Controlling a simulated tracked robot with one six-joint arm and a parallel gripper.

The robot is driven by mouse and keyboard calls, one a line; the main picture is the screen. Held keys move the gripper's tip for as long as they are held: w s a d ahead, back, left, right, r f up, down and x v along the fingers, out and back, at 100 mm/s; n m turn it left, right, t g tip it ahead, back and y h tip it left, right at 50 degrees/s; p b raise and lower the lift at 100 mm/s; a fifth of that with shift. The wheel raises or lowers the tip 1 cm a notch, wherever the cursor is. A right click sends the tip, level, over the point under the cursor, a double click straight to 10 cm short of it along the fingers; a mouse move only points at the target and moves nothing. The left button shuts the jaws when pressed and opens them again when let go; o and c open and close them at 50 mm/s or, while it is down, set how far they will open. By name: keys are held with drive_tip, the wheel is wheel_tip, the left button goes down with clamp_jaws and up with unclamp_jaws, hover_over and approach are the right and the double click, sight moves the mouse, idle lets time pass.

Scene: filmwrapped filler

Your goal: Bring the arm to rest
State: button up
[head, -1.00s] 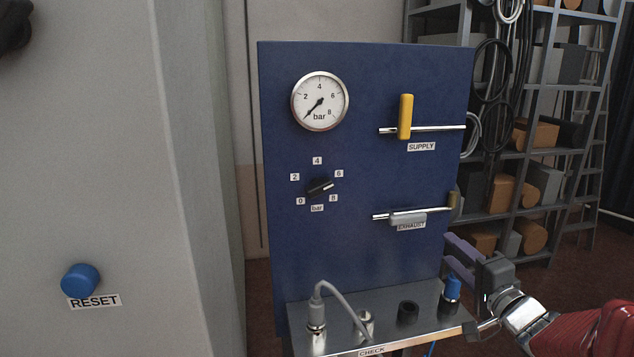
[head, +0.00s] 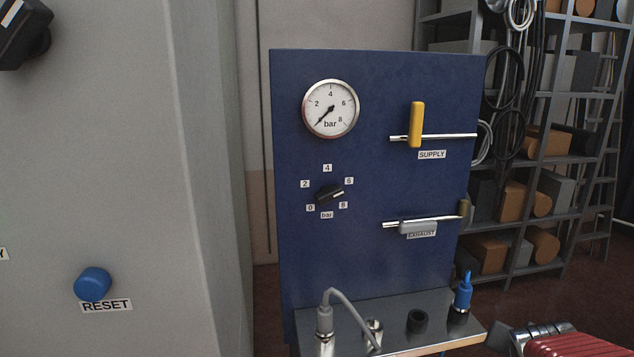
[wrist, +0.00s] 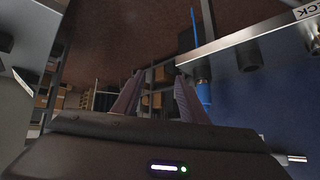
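My gripper (wrist: 159,75) shows in the wrist view with its two purple-grey fingers apart and nothing between them. In the head view only part of my arm shows at the lower right, a silver joint and a red sleeve; the gripper itself is out of that picture. A blue fitting (head: 463,293) stands upright at the right end of the metal shelf (head: 400,340). In the wrist view the blue fitting (wrist: 203,92) appears just right of the right finger; I cannot tell whether they touch.
The blue panel (head: 365,120) carries a gauge (head: 330,109), a black knob (head: 329,193), a yellow supply handle (head: 416,124) and a grey exhaust handle (head: 418,227). A grey cabinet with a blue RESET button (head: 93,284) is at left. Loaded shelving (head: 530,215) stands behind at right.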

drive_tip(key=s+a+r+n+y, duration=0.1)
drive_tip(key=s+a, duration=0.3)
drive_tip(key=a, duration=0.4)
drive_tip(key=s+a+r+n+g+y, duration=0.1)
drive_tip(key=s+a+n, duration=0.3)
drive_tip(key=a, duration=0.4)
drive_tip(key=s+a+r+n+g+y, duration=0.1)
drive_tip(key=s+a+r+n+y, duration=0.1)
drive_tip(key=s+a, duration=0.3)
drive_tip(key=a+n+y, duration=0.1)
drive_tip(key=a, duration=0.2)
drive_tip(key=shift+s+a+r, duration=0.15)
drive_tip(key=shift+s+a, duration=0.05)
drive_tip(key=shift+s, duration=0.1)
drive_tip(key=shift+o, duration=0.8)
